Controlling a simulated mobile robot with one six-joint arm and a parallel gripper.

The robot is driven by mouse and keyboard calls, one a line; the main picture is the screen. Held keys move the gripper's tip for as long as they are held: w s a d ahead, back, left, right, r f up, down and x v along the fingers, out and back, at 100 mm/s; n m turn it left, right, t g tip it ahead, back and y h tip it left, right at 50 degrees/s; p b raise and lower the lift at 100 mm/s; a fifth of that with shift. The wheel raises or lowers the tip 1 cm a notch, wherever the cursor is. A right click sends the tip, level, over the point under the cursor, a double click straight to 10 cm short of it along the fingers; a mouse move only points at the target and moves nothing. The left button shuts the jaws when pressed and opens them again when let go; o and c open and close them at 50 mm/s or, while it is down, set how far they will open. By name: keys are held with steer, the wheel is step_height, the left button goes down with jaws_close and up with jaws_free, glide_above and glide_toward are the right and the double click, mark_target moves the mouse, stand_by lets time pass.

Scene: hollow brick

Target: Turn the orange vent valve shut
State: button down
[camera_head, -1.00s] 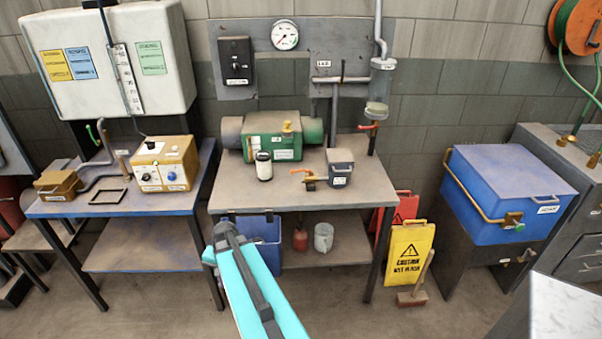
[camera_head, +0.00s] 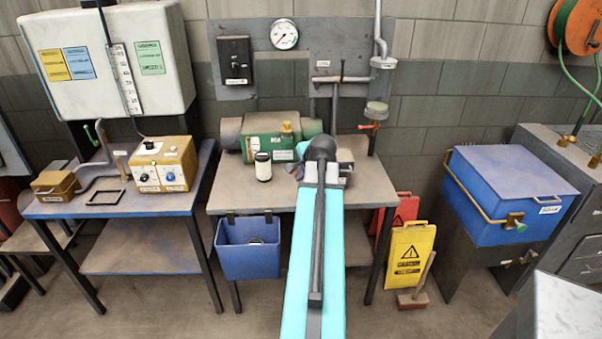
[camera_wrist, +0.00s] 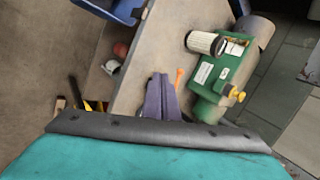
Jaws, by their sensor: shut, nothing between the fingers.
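An orange lever (camera_wrist: 179,77) shows beside my gripper in the wrist view, just right of the fingertips; I cannot tell whether they touch. The body under the lever is hidden behind the purple fingers. My gripper (camera_wrist: 160,77) is shut and empty, over the grey bench top. In the head view my arm covers the orange lever and most of the gripper. A second red-orange handle (camera_head: 369,127) sits under the clear cylinder at the back right of the bench, apart from my gripper.
The green pump (camera_head: 268,147) and a white filter with black cap (camera_head: 263,168) stand left of my arm on the bench (camera_head: 232,196). A grey box (camera_head: 345,160) is partly hidden by my arm. A blue bin (camera_head: 248,248) hangs at the bench front.

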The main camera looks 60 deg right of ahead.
steer(key=shift+m+h, duration=0.4)
steer(key=shift+m, duration=0.1)
steer(key=s+d+r, duration=0.2)
steer(key=r, duration=0.1)
steer(key=shift+s+d, duration=0.3)
steer(key=shift+s, duration=0.05)
steer(key=shift+d+f, duration=0.1)
steer(key=shift+f, duration=0.05)
steer(key=w+d+r+p+x, duration=0.1)
steer(key=p+x, duration=0.3)
steer(key=x, duration=0.9)
steer(key=shift+w+r, duration=0.3)
steer(key=shift+r, duration=0.05)
steer(key=shift+f, duration=0.1)
